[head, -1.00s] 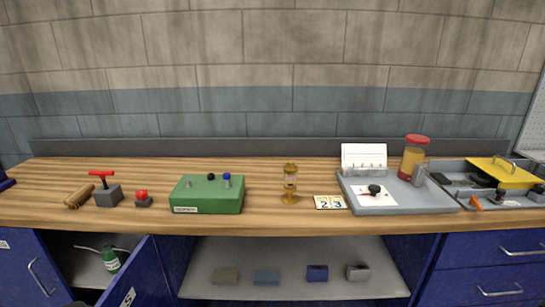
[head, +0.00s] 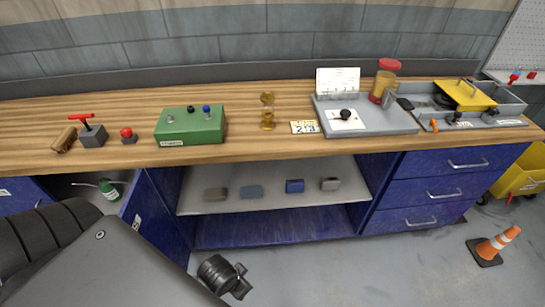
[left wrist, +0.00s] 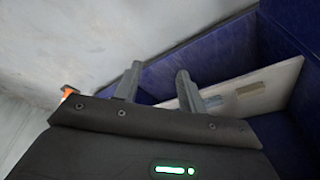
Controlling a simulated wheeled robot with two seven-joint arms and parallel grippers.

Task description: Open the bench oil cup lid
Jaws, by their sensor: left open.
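The bench oil cup (head: 267,114) is a small amber and brass cup standing upright on the wooden bench, between the green box and the number cards. Its top is too small to tell whether the lid is shut. My left gripper (left wrist: 158,84) shows in the left wrist view with its two grey fingers apart and nothing between them. It is below the bench top, in front of the blue cabinet and its shelf, well away from the cup. My left arm fills the lower left of the head view. My right gripper is not in view.
The green box (head: 190,125) stands left of the cup, and number cards (head: 304,127) lie to its right. A grey tray (head: 385,122) is further right. An open cabinet door (head: 150,215) juts out below. The bench front before the cup is clear.

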